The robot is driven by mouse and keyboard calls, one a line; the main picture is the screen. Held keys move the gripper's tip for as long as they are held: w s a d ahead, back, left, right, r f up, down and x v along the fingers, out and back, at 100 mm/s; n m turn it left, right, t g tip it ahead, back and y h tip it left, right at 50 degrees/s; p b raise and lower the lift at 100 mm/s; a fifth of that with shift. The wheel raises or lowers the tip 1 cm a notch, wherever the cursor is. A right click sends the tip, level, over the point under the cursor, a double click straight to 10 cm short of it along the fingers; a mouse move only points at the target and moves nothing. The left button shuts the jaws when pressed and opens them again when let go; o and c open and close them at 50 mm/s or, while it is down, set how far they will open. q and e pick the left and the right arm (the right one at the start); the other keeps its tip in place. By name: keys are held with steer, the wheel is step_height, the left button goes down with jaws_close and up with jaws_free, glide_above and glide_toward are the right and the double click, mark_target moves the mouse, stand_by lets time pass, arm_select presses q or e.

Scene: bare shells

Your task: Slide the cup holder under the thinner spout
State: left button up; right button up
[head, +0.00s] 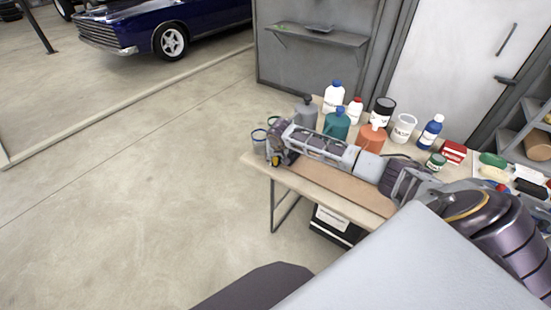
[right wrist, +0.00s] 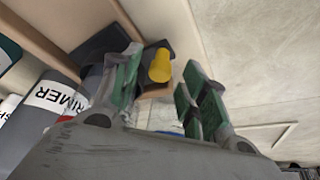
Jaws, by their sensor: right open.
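My right gripper (head: 277,148) is at the left end of the table. In the right wrist view my right gripper (right wrist: 158,78) has its two green-padded fingers apart, with nothing clamped between them. A short yellow cylinder (right wrist: 160,65) on a dark piece shows beyond the gap between the fingertips; a yellow spot (head: 275,160) shows by the gripper in the head view. A clear cup with a blue rim (head: 258,143) stands at the table's left end. Another rim, green (head: 272,120), shows behind it. I cannot make out the cup holder or the spouts clearly. My left gripper is out of view.
Along the table's back stand a grey bottle (head: 305,112), a teal bottle (head: 338,126), an orange container (head: 371,138), a white tub (head: 403,128) and a blue bottle (head: 430,133). A grey "PRIMER" bottle (right wrist: 50,103) is beside the fingers.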

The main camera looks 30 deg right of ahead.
steer(key=shift+w+f, duration=0.1)
steer(key=shift+f, duration=0.2)
jaws_close()
